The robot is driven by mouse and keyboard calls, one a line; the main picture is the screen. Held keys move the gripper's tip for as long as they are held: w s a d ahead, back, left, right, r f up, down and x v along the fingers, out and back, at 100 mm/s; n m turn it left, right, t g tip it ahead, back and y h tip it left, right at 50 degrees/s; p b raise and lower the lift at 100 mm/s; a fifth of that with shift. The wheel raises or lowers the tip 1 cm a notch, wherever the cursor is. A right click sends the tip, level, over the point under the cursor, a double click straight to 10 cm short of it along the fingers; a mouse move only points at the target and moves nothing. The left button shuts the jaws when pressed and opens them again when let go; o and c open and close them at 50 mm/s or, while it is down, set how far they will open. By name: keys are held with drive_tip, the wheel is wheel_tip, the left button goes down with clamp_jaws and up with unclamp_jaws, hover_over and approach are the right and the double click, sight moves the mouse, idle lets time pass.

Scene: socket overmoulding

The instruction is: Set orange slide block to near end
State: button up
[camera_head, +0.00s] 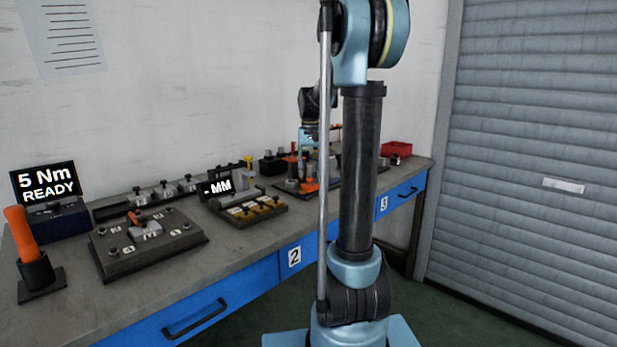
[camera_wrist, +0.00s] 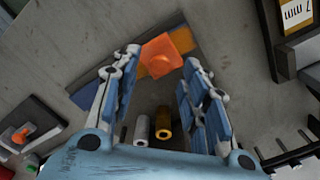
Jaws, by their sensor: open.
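The orange slide block (camera_wrist: 172,50) shows in the wrist view at top centre, on a flat strip (camera_wrist: 90,93) with blue and orange parts. My gripper (camera_wrist: 162,62) is open, its two fingers spread to the left and right of the block's near part. No clear contact shows, and I cannot tell how high the fingertips are above the strip. In the head view my gripper is small, above the bench's far part, and partly hidden by my arm. Orange parts (camera_head: 309,186) show below it there; I cannot tell which is the block.
A grey and a brass cylinder (camera_wrist: 163,122) stand between the finger bases in the wrist view. A dark fixture with an orange knob (camera_wrist: 20,134) is at left, and a dark device with a "7 mm" label (camera_wrist: 298,18) at upper right. A red bin (camera_head: 397,149) stands at the bench's far end.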

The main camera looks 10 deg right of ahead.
drive_tip(key=shift+f, duration=1.05)
drive_tip(key=shift+c, duration=0.6)
clamp_jaws()
drive_tip(key=shift+a, duration=0.1)
drive_tip(key=w+d, duration=0.3)
drive_tip(key=d, duration=0.1)
drive_tip(key=w+d, duration=0.3)
drive_tip(key=d, duration=0.1)
drive_tip(key=w+d, duration=0.3)
drive_tip(key=d, duration=0.1)
drive_tip(key=shift+d, duration=0.35)
drive_tip(key=shift+w, duration=0.1)
unclamp_jaws()
drive_tip(key=shift+d, duration=0.1)
drive_tip(key=shift+o, duration=0.6)
